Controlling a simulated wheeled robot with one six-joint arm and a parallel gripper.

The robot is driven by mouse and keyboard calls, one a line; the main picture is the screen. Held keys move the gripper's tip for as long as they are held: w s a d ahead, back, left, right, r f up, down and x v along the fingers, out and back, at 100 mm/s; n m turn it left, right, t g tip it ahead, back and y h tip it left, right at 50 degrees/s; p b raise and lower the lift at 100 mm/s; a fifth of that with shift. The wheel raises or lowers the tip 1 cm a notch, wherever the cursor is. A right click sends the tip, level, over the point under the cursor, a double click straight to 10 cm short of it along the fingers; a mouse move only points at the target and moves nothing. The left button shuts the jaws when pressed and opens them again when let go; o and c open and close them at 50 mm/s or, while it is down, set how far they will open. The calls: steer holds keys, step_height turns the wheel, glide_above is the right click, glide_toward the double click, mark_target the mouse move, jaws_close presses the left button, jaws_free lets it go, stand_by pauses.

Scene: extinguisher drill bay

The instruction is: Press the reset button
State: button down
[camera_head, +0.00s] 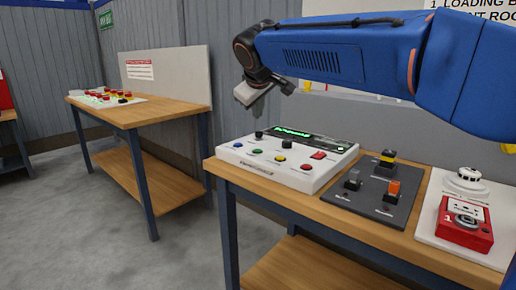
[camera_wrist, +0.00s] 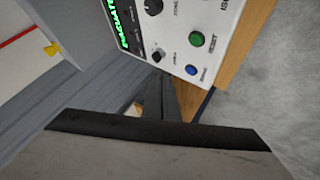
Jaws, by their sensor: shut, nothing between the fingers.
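The reset button is the green button (camera_wrist: 197,38) on the white control panel (camera_wrist: 225,20); the lettering beside it appears to read RESET. In the head view the green button (camera_head: 257,151) sits in the panel's front row, between a blue button (camera_head: 237,144) and a yellow button (camera_head: 280,158). My gripper (camera_head: 243,98) is shut and empty, in the air above the panel's left back part, apart from the buttons. In the wrist view its dark fingers (camera_wrist: 162,88) point toward the panel's edge near the blue button (camera_wrist: 191,69).
The panel also has a red button (camera_head: 306,167), black knobs, a red switch (camera_head: 318,155) and a lit green display (camera_head: 293,133). To its right are a dark switch plate (camera_head: 371,205) and a red call-point box (camera_head: 465,230). Another bench (camera_head: 150,110) stands left.

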steer(key=shift+f, duration=0.1)
glide_above(258, 154)
steer(key=shift+w+f, duration=0.15)
steer(key=shift+f, duration=4.15)
steer(key=shift+f, duration=0.1)
steer(key=shift+f, duration=0.3)
steer(key=shift+f, duration=0.5)
steer(key=shift+r, duration=0.9)
steer(key=shift+r, duration=0.1)
steer(key=shift+r, duration=2.4)
